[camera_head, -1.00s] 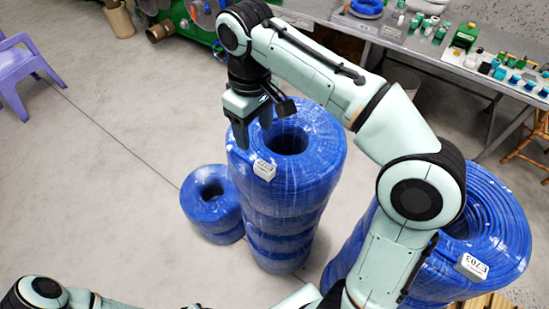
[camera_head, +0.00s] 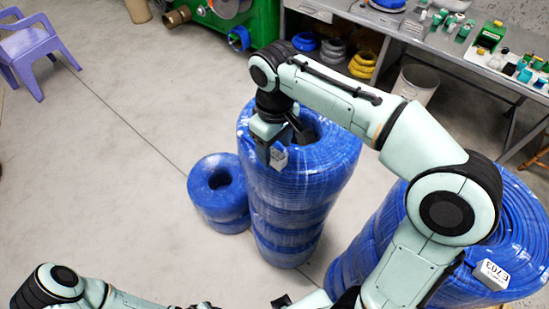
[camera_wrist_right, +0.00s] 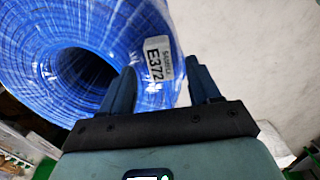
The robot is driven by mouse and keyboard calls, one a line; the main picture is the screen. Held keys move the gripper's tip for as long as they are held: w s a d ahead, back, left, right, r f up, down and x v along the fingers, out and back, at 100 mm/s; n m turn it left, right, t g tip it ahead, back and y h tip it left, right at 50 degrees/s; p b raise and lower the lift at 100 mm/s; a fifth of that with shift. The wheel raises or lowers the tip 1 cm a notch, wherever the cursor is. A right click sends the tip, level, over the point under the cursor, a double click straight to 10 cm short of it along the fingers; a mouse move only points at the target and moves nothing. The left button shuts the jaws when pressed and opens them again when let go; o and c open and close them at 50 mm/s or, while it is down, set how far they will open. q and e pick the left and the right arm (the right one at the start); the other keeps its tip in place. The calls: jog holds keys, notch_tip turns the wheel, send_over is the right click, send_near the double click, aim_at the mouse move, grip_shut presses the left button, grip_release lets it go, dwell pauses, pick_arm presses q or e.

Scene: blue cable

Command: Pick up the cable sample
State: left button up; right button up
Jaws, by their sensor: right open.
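The cable sample, a small pale tag (camera_head: 279,157), is on the top edge of the tall blue coil stack (camera_head: 300,178). In the right wrist view the tag (camera_wrist_right: 158,60) reads SAMPLE E372 and lies on the blue coil's (camera_wrist_right: 95,35) outer rim. My right gripper (camera_head: 280,147) is at the stack's top, close by the tag. In the right wrist view my right gripper (camera_wrist_right: 160,72) is open, with the tag between its two finger tips. Whether a finger touches it I cannot tell. My left arm shows at bottom left, its gripper unseen.
A second blue coil stack (camera_head: 518,210) with a tag marked E703 (camera_head: 492,272) stands at the right. A short blue coil stack (camera_head: 218,192) is left of the tall one. A workbench (camera_head: 440,40) stands behind. Floor at the left is open, with a purple chair (camera_head: 30,45).

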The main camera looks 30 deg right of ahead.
jog(key=shift+f, duration=0.9)
grip_shut()
jog(key=shift+r, duration=0.15)
